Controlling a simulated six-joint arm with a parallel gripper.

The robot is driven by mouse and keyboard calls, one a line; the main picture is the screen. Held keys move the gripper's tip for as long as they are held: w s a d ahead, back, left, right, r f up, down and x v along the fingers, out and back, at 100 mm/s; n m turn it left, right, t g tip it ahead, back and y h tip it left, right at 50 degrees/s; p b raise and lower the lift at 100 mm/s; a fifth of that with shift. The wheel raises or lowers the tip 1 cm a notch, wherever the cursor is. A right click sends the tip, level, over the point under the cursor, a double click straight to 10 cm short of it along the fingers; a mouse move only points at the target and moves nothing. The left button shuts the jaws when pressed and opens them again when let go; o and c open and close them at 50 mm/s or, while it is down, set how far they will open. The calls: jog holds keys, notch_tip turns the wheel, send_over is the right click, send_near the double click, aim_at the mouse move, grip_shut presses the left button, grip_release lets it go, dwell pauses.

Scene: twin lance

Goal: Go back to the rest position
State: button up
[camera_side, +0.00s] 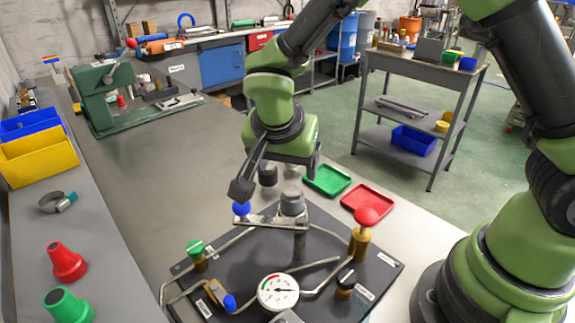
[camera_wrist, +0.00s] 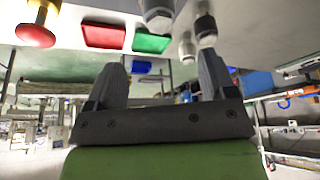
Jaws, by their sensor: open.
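My gripper (camera_side: 277,178) is open, with its fingers apart and above the back edge of a dark panel (camera_side: 230,265). In the wrist view my gripper (camera_wrist: 162,78) shows two spread fingers with nothing between them.
A green tray (camera_side: 327,181) and a red tray (camera_side: 368,200) lie behind the panel. A green press (camera_side: 105,95) stands at the back left. Blue and yellow bins (camera_side: 40,160), a red cone (camera_side: 67,260) and a green cone (camera_side: 67,305) are at the left. The bench's middle is clear.

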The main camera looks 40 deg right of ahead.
jog(key=s+d+r+n+y, duration=0.1)
jog(key=s+d+r, duration=0.15)
jog(key=r, duration=0.25)
jog(key=s+d+r+n+y, duration=0.1)
jog(key=s+d+r+y, duration=0.1)
jog(key=s+r, duration=0.3)
jog(key=s+r+n+t+y, duration=0.3)
jog(key=s+r+n, duration=0.3)
jog(key=s, duration=0.4)
jog(key=shift+s+d+t, duration=0.15)
jog(key=shift+d+t, duration=0.15)
jog(key=shift+t, duration=0.6)
